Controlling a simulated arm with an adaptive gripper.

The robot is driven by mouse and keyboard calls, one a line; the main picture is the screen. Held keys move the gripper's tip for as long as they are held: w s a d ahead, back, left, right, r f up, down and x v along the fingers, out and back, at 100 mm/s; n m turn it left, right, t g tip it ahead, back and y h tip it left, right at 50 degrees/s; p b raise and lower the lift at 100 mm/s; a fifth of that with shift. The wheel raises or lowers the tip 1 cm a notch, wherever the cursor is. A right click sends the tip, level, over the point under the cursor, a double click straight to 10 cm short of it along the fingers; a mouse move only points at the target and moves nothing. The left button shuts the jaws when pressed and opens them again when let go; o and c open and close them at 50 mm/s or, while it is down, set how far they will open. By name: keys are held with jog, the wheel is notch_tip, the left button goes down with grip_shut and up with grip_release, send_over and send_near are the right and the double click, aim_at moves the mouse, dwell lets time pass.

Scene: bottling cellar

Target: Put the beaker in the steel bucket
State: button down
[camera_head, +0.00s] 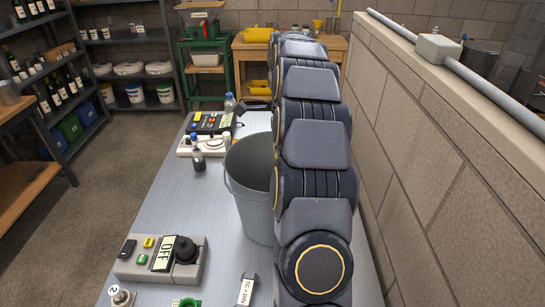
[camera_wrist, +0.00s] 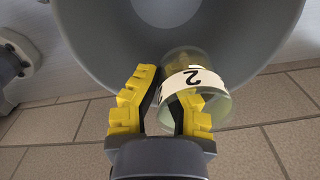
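In the wrist view the beaker (camera_wrist: 208,77) is clear glass with a greenish tint and a white band marked "2", which appears upside down. My gripper (camera_wrist: 163,84) has yellow fingers with dark pads. They close around the beaker's left wall, the right finger overlapping the beaker; whether that finger is inside the glass is hard to tell. The steel bucket (camera_wrist: 90,25) opens wide behind the beaker, which overlaps its near rim in the picture. In the head view the bucket (camera_head: 249,180) stands upright on the metal table, partly behind my arm. The beaker and fingers are hidden there.
A block wall (camera_head: 420,160) runs along the right. Bare tabletop lies left of the bucket.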

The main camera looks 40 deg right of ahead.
notch_tip(320, 180, down, 26)
jog(key=shift+f, duration=0.1)
dwell(0.3)
jog(key=c, duration=1.2)
grip_release()
jog(key=shift+o, duration=0.2)
notch_tip(320, 180, up, 12)
jog(key=shift+a, duration=0.15)
